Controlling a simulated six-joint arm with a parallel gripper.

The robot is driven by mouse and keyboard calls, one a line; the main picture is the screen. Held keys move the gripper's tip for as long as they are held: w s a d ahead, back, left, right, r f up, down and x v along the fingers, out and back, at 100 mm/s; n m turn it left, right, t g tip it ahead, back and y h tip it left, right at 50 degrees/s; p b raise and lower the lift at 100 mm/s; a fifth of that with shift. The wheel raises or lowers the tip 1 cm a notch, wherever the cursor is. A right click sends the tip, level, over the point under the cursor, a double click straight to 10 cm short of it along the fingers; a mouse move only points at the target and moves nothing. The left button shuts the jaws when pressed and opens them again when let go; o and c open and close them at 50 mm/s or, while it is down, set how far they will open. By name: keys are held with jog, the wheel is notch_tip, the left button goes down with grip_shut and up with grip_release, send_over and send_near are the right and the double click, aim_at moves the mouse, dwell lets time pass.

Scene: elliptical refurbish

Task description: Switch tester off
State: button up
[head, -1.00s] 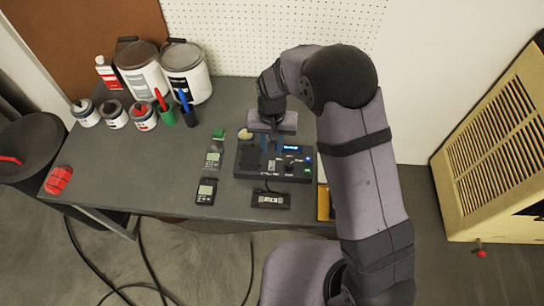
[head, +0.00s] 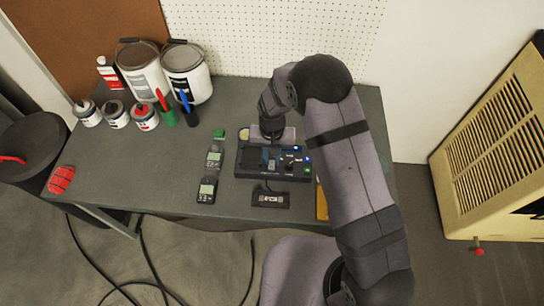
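The tester (head: 256,176) is a dark box on the grey table, with a panel of small switches and labels on its right half. My gripper (head: 272,136) is over the back edge of the tester, pointing down. Its fingers are small and mostly hidden by my wrist, so I cannot see whether they are open or touch anything.
Two handheld meters (head: 207,190) lie left of the tester, with a small green block (head: 219,133) behind them. A dark module (head: 270,199) lies in front.

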grip_shut()
jog(key=shift+s+f+t+b, duration=0.25)
jog(key=shift+t+b, duration=0.45)
jog(key=shift+b, duration=0.4)
jog(key=t+b, duration=0.1)
jog(key=b, duration=0.4)
jog(key=shift+s, duration=0.1)
jog(key=shift+r+t+b, duration=0.1)
jog(key=shift+t+b, duration=0.2)
jog(key=shift+b, duration=0.15)
jog(key=shift+s+r+b, duration=0.1)
jog(key=shift+r+b, duration=0.05)
jog(key=shift+b, duration=0.55)
jog(key=shift+r, duration=0.15)
